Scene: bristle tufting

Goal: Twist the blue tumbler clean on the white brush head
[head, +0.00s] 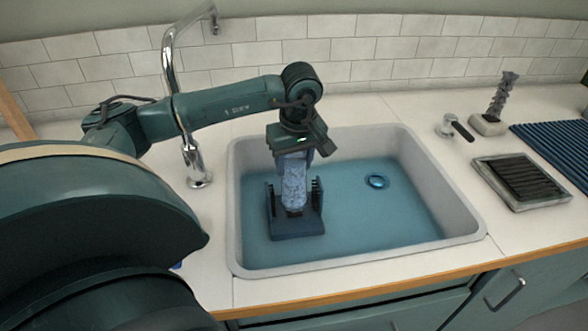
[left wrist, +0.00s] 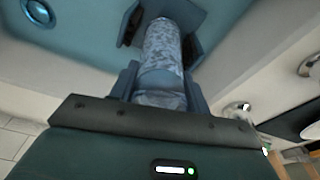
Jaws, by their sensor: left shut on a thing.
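My left gripper (head: 294,160) is shut on the blue tumbler (head: 294,185), holding it upright in line with the jaws over the sink. The tumbler is mottled pale blue and white. It also shows between the fingers in the left wrist view (left wrist: 165,55). Its lower end sits between the dark side bristles of a dark blue brush stand (head: 297,228) in the sink. A white brush head is not visible; I cannot tell whether the tumbler hides it. My right gripper is not in view.
The sink (head: 447,195) has a blue floor and a drain ring (head: 377,181). A chrome faucet (head: 194,160) stands to its left. At right are a black-handled tap (head: 457,128), a grey twisted brush (head: 500,98) on a block, a dark ribbed tray (head: 522,180) and a ribbed blue mat (head: 560,145).

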